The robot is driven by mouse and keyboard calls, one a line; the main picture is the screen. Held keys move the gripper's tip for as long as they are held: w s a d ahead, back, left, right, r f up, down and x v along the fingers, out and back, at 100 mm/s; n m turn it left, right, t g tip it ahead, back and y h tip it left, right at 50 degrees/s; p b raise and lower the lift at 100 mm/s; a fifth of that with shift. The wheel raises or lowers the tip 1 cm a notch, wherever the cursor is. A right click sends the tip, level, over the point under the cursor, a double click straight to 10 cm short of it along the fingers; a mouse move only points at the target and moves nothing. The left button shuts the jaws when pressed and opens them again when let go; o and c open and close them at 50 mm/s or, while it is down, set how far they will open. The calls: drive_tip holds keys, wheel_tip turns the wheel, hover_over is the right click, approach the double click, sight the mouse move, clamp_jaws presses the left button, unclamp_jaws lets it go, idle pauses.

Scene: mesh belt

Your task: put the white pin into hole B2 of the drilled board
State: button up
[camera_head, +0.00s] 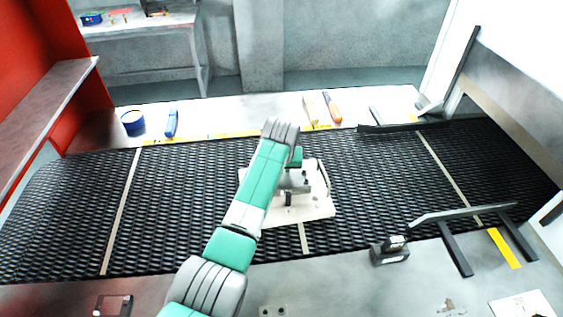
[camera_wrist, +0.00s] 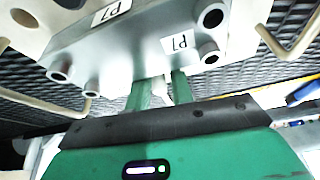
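In the wrist view the two green fingers of my gripper (camera_wrist: 162,88) stand close together, with a narrow white piece (camera_wrist: 166,92) between them that looks like the white pin. Its far end is hidden by a grey block (camera_wrist: 130,48), which has several round holes and labels reading P7 and P1. The fingertips are right by the block's edge; I cannot tell whether they touch it. In the head view the block (camera_head: 290,183) sits on a pale plate (camera_head: 318,208) on the belt, partly hidden by my arm. No label B2 is legible.
Black mesh belt (camera_head: 380,180) surrounds the plate. Bent rods (camera_wrist: 290,40) rise beside the block. A dark device (camera_head: 389,252) and a grey bar (camera_head: 460,214) lie at the front right.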

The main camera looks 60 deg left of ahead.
drive_tip(key=p+v, duration=0.2)
drive_tip(key=v, duration=1)
drive_tip(key=w+d+r+m+t+y, duration=0.1)
drive_tip(key=w+d+r+m+t, duration=0.3)
drive_tip(key=w+d+r, duration=0.65)
drive_tip(key=w+d+r+m+t+y, duration=0.15)
drive_tip(key=w+d+r+t, duration=0.45)
drive_tip(key=d, duration=0.7)
drive_tip(key=s+d+r+m+t+h, duration=0.25)
drive_tip(key=s+d+r+t, duration=0.2)
drive_tip(key=d+r, duration=0.5)
drive_tip(key=s+d+r+m+t+h, duration=0.1)
drive_tip(key=s+d+r+m+t, duration=0.3)
drive_tip(key=d+r, duration=0.55)
drive_tip(key=s+d+r+t+h, duration=0.3)
drive_tip(key=s+d+r+t, duration=0.1)
drive_tip(key=s+d, duration=0.4)
drive_tip(key=shift+s+r+m, duration=0.3)
drive_tip(key=shift+s+r, duration=0.3)
drive_tip(key=shift+s, duration=0.45)
drive_tip(key=shift+t, duration=0.25)
